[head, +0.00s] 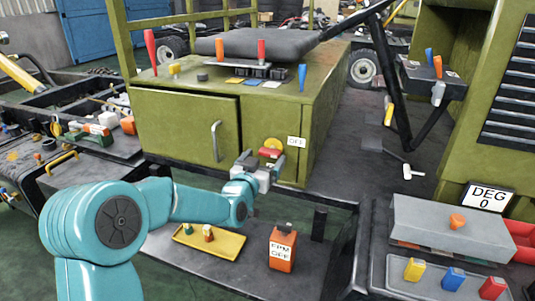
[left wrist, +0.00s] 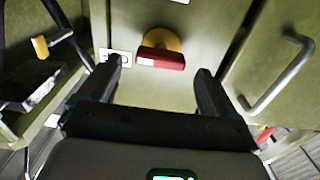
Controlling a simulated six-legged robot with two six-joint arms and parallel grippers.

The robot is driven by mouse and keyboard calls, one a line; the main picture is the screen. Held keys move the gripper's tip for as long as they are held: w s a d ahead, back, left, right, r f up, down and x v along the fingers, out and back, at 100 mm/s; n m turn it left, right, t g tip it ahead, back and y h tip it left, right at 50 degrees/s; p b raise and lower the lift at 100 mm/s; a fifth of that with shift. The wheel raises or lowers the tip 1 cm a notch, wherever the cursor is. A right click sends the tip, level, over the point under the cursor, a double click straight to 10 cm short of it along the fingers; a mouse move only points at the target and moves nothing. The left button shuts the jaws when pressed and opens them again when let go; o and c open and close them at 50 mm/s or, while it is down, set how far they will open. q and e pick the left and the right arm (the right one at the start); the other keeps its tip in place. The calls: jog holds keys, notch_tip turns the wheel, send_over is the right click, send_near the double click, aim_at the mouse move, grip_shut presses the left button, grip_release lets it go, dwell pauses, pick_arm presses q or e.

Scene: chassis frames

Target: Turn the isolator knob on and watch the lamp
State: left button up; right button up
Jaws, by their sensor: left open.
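The isolator knob is a red bar (head: 270,152) on a round yellow plate (head: 274,144), on the front of the olive cabinet. In the left wrist view the red bar (left wrist: 161,60) lies nearly crosswise, with a pale mark at its left end. A white label reading OFF (head: 296,142) is beside it. My left gripper (head: 262,164) is open in front of the knob. In the left wrist view its fingers stand apart either side of the bar, with gaps. I cannot pick out the lamp for certain. My right gripper is out of view.
A door handle (head: 216,141) is left of the knob. Below stand a yellow tray (head: 228,246) and an orange box (head: 282,262) with a hard-to-read label. A grey box (head: 450,225) and a sign reading DEG 0 (head: 488,196) are at right. Coloured levers stand on the cabinet top.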

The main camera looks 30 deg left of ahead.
aim_at(271, 151)
pick_arm(q)
jog(key=shift+x, duration=1.5)
jog(key=c, duration=1.1)
jog(key=shift+o, duration=0.2)
